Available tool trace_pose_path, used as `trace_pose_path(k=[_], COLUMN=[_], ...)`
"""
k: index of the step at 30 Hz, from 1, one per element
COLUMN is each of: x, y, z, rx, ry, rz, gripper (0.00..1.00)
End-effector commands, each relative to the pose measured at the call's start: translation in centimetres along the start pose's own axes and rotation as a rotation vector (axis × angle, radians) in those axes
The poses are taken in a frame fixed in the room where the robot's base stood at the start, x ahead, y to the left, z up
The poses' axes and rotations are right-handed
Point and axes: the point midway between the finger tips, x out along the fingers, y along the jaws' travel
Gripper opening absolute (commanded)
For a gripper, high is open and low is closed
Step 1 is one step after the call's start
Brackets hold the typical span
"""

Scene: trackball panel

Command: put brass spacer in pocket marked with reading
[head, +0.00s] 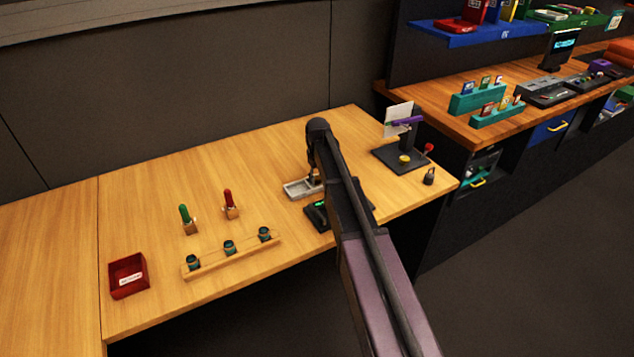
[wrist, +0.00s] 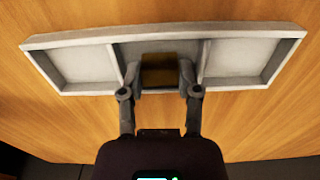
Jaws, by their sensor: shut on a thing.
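The brass spacer (wrist: 159,72) shows in the wrist view as a brown-gold block between my fingertips. My gripper (wrist: 160,85) is shut on it. The spacer is at the middle of the grey tray (wrist: 165,38), which has three pockets in a row. The left pocket (wrist: 82,64) and right pocket (wrist: 236,58) look empty. I cannot tell whether the spacer rests on the middle pocket's floor or is held above it. In the head view my arm hides most of my gripper (head: 313,181) and part of the tray (head: 297,189). No pocket marking is readable.
A dark device with a green display (head: 316,214) is partly behind my arm. A red bin (head: 128,276), a wooden rack with dark round pieces (head: 230,256), and green (head: 186,217) and red-handled (head: 230,202) tools stand left. A black stand (head: 402,157) is right. The table's back is clear.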

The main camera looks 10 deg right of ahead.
Motion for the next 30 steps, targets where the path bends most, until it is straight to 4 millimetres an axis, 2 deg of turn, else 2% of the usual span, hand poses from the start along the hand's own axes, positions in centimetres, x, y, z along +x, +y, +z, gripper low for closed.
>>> trace_pose_path(k=[15,16,17,18,30], x=[0.52,0.50,0.42,0.41,0.32], y=[-0.01,-0.01,-0.01,-0.01,0.00], z=[0.00,0.00,0.00,0.00,0.00], rx=[0.000,0.000,0.000,0.000,0.000], ry=[0.000,0.000,0.000,0.000,0.000], rz=[0.000,0.000,0.000,0.000,0.000], gripper=[0.00,0.47,0.55,0.58,0.58])
